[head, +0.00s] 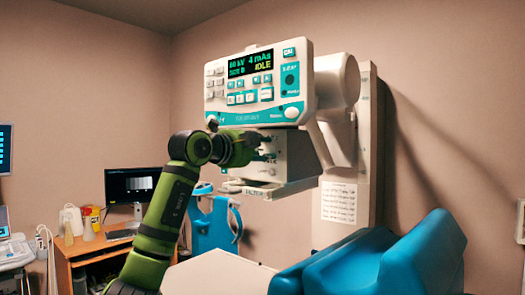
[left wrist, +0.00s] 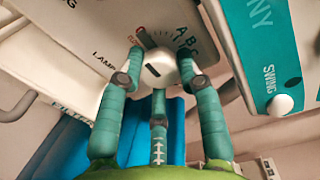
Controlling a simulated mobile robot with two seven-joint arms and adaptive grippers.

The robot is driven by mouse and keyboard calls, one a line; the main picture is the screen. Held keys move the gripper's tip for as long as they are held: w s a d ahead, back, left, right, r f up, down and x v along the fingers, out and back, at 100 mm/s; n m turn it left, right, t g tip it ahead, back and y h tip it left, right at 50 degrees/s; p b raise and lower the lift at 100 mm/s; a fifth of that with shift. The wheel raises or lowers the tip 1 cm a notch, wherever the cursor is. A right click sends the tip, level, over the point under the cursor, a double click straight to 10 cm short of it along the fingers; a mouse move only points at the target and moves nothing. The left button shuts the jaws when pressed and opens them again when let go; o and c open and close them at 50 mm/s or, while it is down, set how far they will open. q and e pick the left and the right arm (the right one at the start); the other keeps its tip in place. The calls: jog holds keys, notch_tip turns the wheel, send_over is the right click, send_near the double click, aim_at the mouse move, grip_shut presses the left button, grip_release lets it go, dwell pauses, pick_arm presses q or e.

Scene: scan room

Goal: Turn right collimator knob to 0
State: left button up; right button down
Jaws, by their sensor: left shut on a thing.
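The white collimator box (head: 285,155) hangs under the X-ray control panel (head: 260,85). In the left wrist view a light grey round knob (left wrist: 158,72) sits on its face, with a small dark slot on it. Letters A, B, C are printed beside the knob, and dark and red marks lie above it; I cannot read a 0. My left gripper (head: 262,147) is at the front of the box. Its green fingers (left wrist: 160,72) are closed around the knob, one on each side and one below. In the head view the gripper hides the knob. My right gripper is not in view.
The control panel overhangs close above my left gripper; a white swing knob (left wrist: 281,104) shows on the panel's edge. A blue chair (head: 400,260) stands at the lower right. A desk (head: 90,248) with a monitor (head: 130,186) stands at the left.

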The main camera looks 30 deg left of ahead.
pick_arm(q)
jog(key=shift+s+a+r, duration=0.1)
jog(key=shift+a+r, duration=0.05)
jog(key=shift+r, duration=0.15)
jog(key=o, duration=1.1)
jog(key=shift+o, duration=0.2)
jog(key=shift+a+f, duration=0.1)
jog(key=shift+f, duration=0.05)
jog(key=shift+f, duration=0.1)
jog(key=s, duration=1.2)
jog(key=shift+a+r, duration=0.25)
jog(key=shift+a, duration=0.15)
